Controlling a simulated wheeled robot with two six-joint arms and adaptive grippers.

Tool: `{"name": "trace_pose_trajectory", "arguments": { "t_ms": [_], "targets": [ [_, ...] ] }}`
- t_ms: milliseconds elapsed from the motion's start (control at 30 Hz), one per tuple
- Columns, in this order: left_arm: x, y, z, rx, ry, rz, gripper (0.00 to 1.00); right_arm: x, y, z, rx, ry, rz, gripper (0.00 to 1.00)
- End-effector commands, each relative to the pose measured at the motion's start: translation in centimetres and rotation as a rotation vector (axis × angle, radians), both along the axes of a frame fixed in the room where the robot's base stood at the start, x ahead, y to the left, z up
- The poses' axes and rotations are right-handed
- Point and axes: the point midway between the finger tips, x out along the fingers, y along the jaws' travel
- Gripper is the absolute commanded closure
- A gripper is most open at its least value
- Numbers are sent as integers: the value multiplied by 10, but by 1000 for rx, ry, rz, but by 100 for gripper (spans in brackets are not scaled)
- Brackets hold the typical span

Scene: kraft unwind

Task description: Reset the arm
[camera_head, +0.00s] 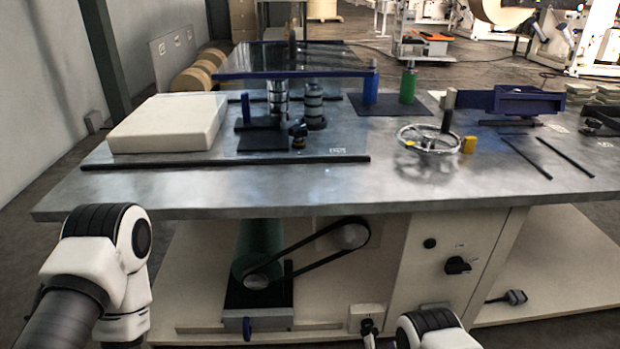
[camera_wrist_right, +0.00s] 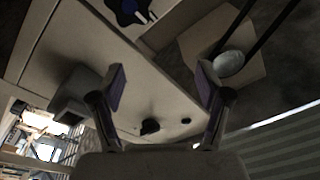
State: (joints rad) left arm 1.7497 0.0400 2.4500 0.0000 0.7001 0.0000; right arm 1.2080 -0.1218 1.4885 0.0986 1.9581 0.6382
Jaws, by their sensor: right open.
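My right gripper (camera_head: 369,328) shows at the bottom edge of the head view, low in front of the cream machine cabinet, beside a white arm joint of mine. In the right wrist view the right gripper (camera_wrist_right: 162,86) has its two purple-padded fingers spread wide apart with nothing between them. The cabinet front with its black knob (camera_wrist_right: 150,127) lies beyond the fingers. My left arm comes in at the lower left of the head view; its gripper is not visible there.
A metal worktable (camera_head: 330,190) spans the view above the cabinet. A black belt (camera_head: 305,262) runs on pulleys under the tabletop.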

Motion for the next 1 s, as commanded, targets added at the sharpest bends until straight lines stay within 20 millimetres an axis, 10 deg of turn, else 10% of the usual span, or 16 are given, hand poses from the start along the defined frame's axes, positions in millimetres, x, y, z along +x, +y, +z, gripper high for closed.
{"name": "trace_pose_trajectory", "arguments": {
  "t_ms": [100, 267, 767, 1000],
  "targets": [
    [0, 0, 17, 0, 0, 0, 57, 32, -24, 69, -22, -2, -27, 24],
    [0, 0, 31, 0, 0, 0, 57, 18, -59, 96, -138, 363, -52, 24],
    [0, 0, 37, 0, 0, 0, 57, -280, -61, 58, -476, 1576, 391, 24],
    [1, 0, 118, 0, -1, 0, 57, -289, -61, 137, -523, 1613, 458, 24]
  ]
}}
